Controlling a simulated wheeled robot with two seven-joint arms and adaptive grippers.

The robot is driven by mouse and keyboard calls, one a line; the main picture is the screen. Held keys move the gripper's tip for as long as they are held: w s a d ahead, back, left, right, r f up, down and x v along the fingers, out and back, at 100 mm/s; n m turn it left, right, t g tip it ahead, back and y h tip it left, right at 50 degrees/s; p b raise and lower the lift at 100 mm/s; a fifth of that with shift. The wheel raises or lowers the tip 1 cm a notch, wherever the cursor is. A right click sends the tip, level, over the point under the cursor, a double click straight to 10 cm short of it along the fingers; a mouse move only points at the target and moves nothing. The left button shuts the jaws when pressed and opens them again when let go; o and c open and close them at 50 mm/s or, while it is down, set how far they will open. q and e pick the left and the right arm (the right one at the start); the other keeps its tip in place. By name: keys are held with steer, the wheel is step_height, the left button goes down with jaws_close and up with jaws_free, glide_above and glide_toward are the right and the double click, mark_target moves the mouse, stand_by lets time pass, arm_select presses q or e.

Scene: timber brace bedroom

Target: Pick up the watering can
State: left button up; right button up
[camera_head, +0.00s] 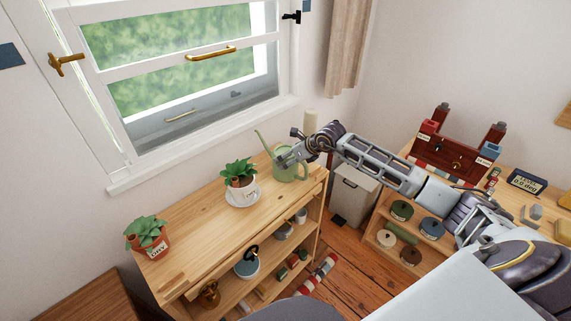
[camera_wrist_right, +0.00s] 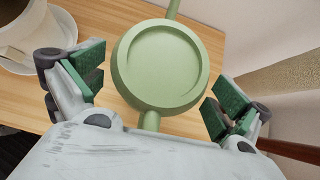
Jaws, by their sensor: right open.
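The green watering can (camera_head: 290,173) stands on the wooden shelf top (camera_head: 190,222) below the window, with its thin spout pointing up and left. My right gripper (camera_head: 284,160) reaches in from the right and is over the can, partly hiding it. In the right wrist view, the can (camera_wrist_right: 162,65) lies between the green-padded fingers of my right gripper (camera_wrist_right: 158,92). The fingers are open, with a gap to the can on both sides. My left gripper is not in view.
A potted plant on a white saucer (camera_head: 243,194) stands just left of the can. Another plant in a terracotta pot (camera_head: 149,239) is at the shelf's left end. A window (camera_head: 180,70) is behind. A grey bin (camera_head: 354,194) stands right of the shelf.

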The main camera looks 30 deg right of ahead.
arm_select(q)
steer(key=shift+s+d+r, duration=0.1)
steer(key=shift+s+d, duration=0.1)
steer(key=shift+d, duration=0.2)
arm_select(e)
steer(key=shift+x, duration=0.85)
steer(key=c, duration=1.7)
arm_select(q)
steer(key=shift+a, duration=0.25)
arm_select(e)
steer(key=shift+w+r, duration=0.1)
steer(key=shift+r, duration=0.05)
steer(key=shift+r, duration=0.15)
